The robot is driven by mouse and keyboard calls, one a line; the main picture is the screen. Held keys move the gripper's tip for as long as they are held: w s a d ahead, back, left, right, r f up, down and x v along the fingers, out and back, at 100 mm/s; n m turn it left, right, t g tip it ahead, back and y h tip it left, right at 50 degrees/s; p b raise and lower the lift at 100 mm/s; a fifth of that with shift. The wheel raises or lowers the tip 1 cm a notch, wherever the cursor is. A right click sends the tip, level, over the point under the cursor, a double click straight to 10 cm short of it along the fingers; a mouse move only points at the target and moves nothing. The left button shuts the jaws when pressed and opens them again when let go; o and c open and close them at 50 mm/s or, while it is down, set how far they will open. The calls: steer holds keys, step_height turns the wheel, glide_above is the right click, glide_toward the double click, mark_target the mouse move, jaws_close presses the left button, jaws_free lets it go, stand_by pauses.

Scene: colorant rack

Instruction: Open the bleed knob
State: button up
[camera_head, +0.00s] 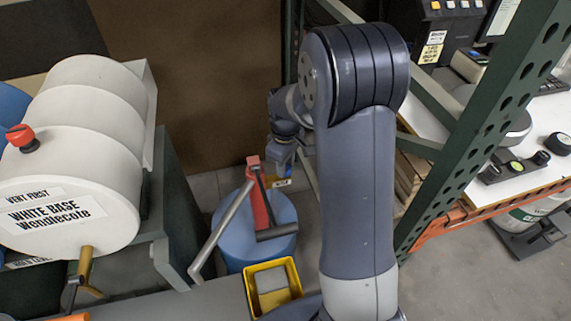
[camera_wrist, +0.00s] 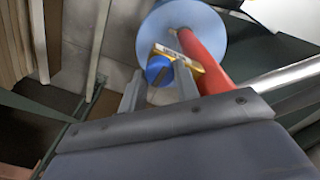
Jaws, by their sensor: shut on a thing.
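The bleed knob (camera_wrist: 157,68) appears to be the small blue round knob at the side of the red pump (camera_wrist: 203,60), beside a yellow tag (camera_wrist: 181,57), in the wrist view. My gripper (camera_wrist: 160,74) has a finger on each side of the knob and is shut on it. In the head view my gripper (camera_head: 282,164) hangs just right of the red pump (camera_head: 261,196), and the knob cannot be made out there. The pump stands on a blue drum (camera_head: 238,233). How far the knob is turned cannot be told.
A grey bar (camera_head: 221,228) and a dark-gripped crank (camera_head: 277,232) stick out from the pump. A yellow tray (camera_head: 251,281) stands in front of the drum. A white barrel (camera_head: 85,165) with a red knob (camera_head: 22,138) lies at left. A green rack post (camera_head: 480,120) stands at right.

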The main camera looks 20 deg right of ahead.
steer(key=shift+n, duration=0.4)
steer(key=o, duration=1)
steer(key=shift+r, duration=0.1)
step_height(320, 180, up, 11)
steer(key=shift+f, duration=0.15)
step_height(320, 180, down, 11)
steer(key=shift+r, duration=0.1)
stand_by(0.5)
